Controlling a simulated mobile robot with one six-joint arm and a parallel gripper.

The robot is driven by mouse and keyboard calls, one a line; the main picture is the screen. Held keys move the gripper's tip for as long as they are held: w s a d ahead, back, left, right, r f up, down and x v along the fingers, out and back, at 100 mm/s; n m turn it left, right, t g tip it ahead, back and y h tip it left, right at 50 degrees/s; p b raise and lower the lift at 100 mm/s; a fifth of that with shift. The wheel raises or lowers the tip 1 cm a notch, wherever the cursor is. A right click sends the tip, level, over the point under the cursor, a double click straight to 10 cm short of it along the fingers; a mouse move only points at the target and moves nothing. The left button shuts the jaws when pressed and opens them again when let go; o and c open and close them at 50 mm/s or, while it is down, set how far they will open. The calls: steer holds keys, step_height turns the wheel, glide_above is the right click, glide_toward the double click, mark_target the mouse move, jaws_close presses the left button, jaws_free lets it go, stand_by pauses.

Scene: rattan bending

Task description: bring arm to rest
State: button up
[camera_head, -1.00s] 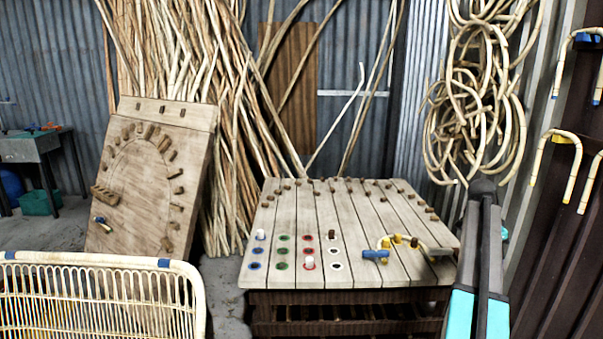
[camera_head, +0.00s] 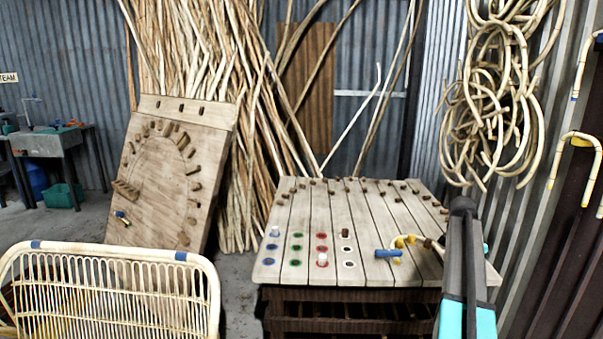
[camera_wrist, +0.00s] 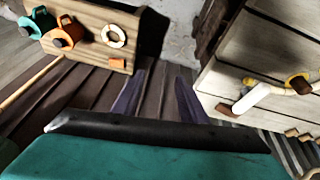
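My gripper (camera_wrist: 158,95) shows in the wrist view as two dark purple fingers standing apart, with nothing between them. It hangs over a brown slatted surface, beside a pale plank-topped bench on the right. In the head view my arm rises at the lower right, in front of the bench's right edge. My gripper cannot be made out there.
The plank-topped bench (camera_head: 300,225) carries pegs, coloured rings and a blue clamp (camera_head: 388,254). A rattan seat (camera_head: 110,290) stands front left. A peg board (camera_head: 150,185) leans behind it. Bent rattan hoops (camera_head: 490,100) hang at right. Grey floor shows between the board and bench.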

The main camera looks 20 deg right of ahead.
steer(key=w+a+f+n+g+y, duration=0.1)
steer(key=w+a+f+n, duration=0.25)
steer(key=a+f, duration=1.3)
steer(key=s+a+f+n+g, duration=0.1)
steer(key=s+a+f+n, duration=0.2)
steer(key=a+f, duration=1.2)
steer(key=s+a+f+n+g+y, duration=0.1)
steer(key=s+a+f+n, duration=0.1)
steer(key=s+a+f, duration=0.5)
steer(key=s+a+f+n+g, duration=0.1)
steer(key=s+a+f+n, duration=0.1)
steer(key=s+a+f, duration=0.5)
steer(key=s+a+f+n+y, duration=0.1)
steer(key=s+a+f+n, duration=0.1)
steer(key=s+a+n, duration=0.8)
steer(key=s+a, duration=0.2)
steer(key=s, duration=0.3)
steer(key=shift+s+y, duration=0.35)
steer(key=shift+y, duration=0.05)
